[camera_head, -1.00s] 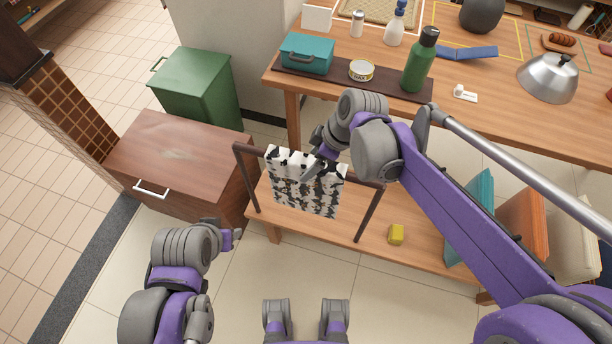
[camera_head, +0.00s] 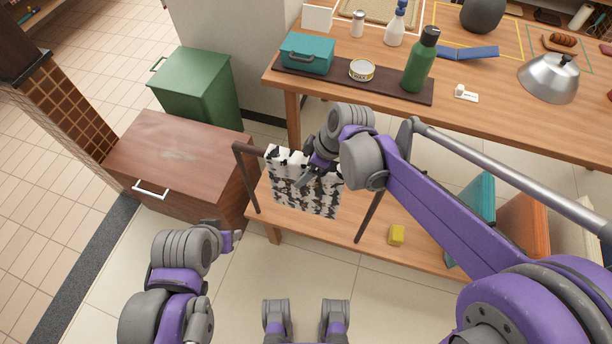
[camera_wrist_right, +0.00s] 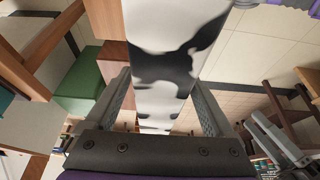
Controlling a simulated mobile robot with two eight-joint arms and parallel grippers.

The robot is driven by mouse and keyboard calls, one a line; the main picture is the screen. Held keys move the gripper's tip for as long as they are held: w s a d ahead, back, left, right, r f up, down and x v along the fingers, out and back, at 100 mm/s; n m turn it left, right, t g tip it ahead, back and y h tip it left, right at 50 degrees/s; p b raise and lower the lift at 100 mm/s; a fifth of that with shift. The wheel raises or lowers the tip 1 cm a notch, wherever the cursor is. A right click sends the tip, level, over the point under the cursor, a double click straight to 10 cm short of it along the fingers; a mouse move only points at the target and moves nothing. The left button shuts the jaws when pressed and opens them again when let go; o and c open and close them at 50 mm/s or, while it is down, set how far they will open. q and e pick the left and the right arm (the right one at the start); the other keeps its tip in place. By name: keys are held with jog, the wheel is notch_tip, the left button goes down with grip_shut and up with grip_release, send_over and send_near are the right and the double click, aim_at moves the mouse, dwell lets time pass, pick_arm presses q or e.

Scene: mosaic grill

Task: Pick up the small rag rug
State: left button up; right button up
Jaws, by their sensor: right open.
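The small rag rug (camera_head: 300,197), patterned in black and white, hangs over a dark rail rack (camera_head: 247,180) standing on the low wooden shelf. My right gripper (camera_head: 308,178) is at the rug's front, over its upper right part. In the right wrist view the rug (camera_wrist_right: 168,60) runs between the two spread fingers of the right gripper (camera_wrist_right: 162,92); no grip on it shows. The wrist and forearm hide part of the rack's rail and the rug's top right corner. My left gripper (camera_head: 232,238) is low at the left, apart from the rug, its jaws unclear.
A brown drawer cabinet (camera_head: 180,160) and a green bin (camera_head: 195,85) stand left of the rack. The wooden table (camera_head: 500,115) behind holds a teal box (camera_head: 307,54), a green bottle (camera_head: 420,62) and a metal dome (camera_head: 548,80).

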jog(key=shift+c, duration=0.3)
grip_shut()
dwell(0.3)
